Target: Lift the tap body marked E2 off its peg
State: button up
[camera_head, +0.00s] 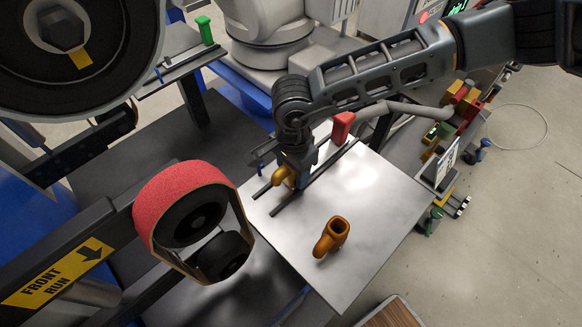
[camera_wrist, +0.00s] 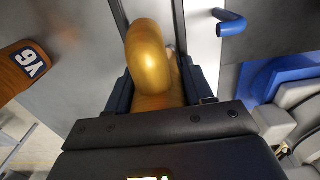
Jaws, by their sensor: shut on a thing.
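My gripper (camera_head: 291,178) is shut on a golden-orange tap body (camera_head: 283,175), low over the bright metal tray (camera_head: 385,200). In the wrist view the held tap body (camera_wrist: 150,62) shows its smooth rounded bend between the two dark jaws. No mark shows on it, so I cannot read whether it is E2. Its lower end and any peg are hidden, and I cannot tell whether it is seated or raised. A second, browner tap body (camera_head: 331,238) stands apart on the tray; it shows at the left of the wrist view (camera_wrist: 28,68) with a dark label.
Two dark rails (camera_head: 312,180) run across the tray by my gripper, with a red block (camera_head: 342,127) at their far end. A blue hooked piece (camera_wrist: 231,22) is near the right jaw. A red sanding drum (camera_head: 180,195) stands left. The tray's right side is clear.

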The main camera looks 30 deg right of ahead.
grip_shut()
jog(key=shift+r, duration=0.15)
jog(key=shift+r, duration=0.4)
notch_tip(320, 180, up, 3)
jog(key=shift+d+r+b, duration=0.15)
jog(key=shift+b, duration=0.4)
jog(key=s+d+r+b, duration=0.2)
jog(key=s+d+r, duration=0.4)
jog(key=s+d, duration=0.1)
jog(key=shift+s+d+r, duration=0.25)
jog(key=shift+d+r, duration=0.1)
jog(key=shift+d, duration=0.4)
